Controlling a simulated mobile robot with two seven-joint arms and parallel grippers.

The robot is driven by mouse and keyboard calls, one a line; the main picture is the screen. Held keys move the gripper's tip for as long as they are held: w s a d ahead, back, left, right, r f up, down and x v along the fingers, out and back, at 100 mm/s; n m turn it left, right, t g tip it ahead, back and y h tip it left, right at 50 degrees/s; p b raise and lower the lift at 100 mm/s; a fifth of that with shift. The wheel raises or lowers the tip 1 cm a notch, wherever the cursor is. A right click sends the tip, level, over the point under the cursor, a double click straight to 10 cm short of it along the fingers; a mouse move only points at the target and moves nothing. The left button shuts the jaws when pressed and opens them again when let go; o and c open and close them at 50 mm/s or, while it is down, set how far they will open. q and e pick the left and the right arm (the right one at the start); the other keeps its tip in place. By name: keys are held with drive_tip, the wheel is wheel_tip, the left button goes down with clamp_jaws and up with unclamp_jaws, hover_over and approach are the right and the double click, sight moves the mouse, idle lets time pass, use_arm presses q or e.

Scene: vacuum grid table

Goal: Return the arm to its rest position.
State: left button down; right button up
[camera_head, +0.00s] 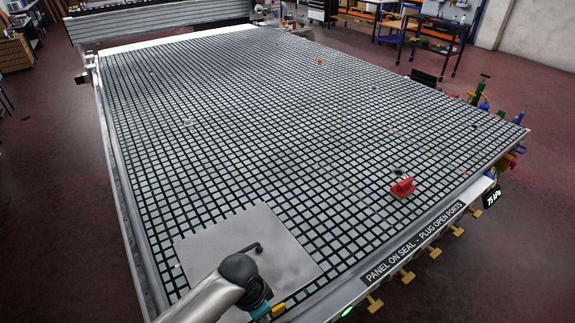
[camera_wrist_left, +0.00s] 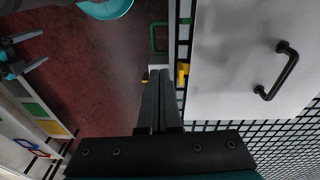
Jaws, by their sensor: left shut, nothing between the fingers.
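My left arm (camera_head: 222,287) reaches in from the bottom of the head view, over the near edge of a pale flat panel (camera_head: 205,248). The panel lies on the black-and-white vacuum grid table (camera_head: 250,130) and has a black bar handle (camera_head: 249,247). In the left wrist view, my left gripper (camera_wrist_left: 160,75) is shut and empty, its two fingers side by side. The panel (camera_wrist_left: 225,85) and handle (camera_wrist_left: 283,72) lie to its right, apart from the fingers. The fingertips are hidden in the head view. My right gripper is not in view.
A red piece (camera_head: 403,188) stands on the grid near the right edge. Yellow tabs (camera_head: 407,275) and a pressure display (camera_head: 492,198) line that edge. In the wrist view, a teal round container (camera_wrist_left: 105,8) stands beyond the table edge. Most of the grid is clear.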

use_arm(q)
drive_tip(key=s+d+r+n+t+h, duration=0.1)
drive_tip(key=s+d+r+n, duration=0.1)
drive_tip(key=s+r, duration=0.25)
drive_tip(key=s+a+r+n+t+y, duration=0.2)
drive_tip(key=s+a+r+n, duration=0.6)
drive_tip(key=a, duration=0.4)
wheel_tip(320, 180, down, 34)
drive_tip(key=s+m+g+b, duration=0.1)
drive_tip(key=s+m+b, duration=0.15)
drive_tip(key=b, duration=0.95)
drive_tip(key=s+a+f+b, duration=0.1)
drive_tip(key=s+f+b, duration=0.3)
drive_tip(key=f, duration=0.4)
drive_tip(key=s+a+f+g+b, duration=0.1)
drive_tip(key=s+f+b, duration=0.3)
drive_tip(key=f, duration=0.5)
drive_tip(key=s+a+f+b, duration=0.1)
drive_tip(key=s+f+b, duration=0.3)
drive_tip(key=s+f, duration=0.4)
drive_tip(key=shift+f+n+y, duration=0.3)
drive_tip(key=shift+f+n, duration=0.05)
drive_tip(key=shift+f, duration=0.05)
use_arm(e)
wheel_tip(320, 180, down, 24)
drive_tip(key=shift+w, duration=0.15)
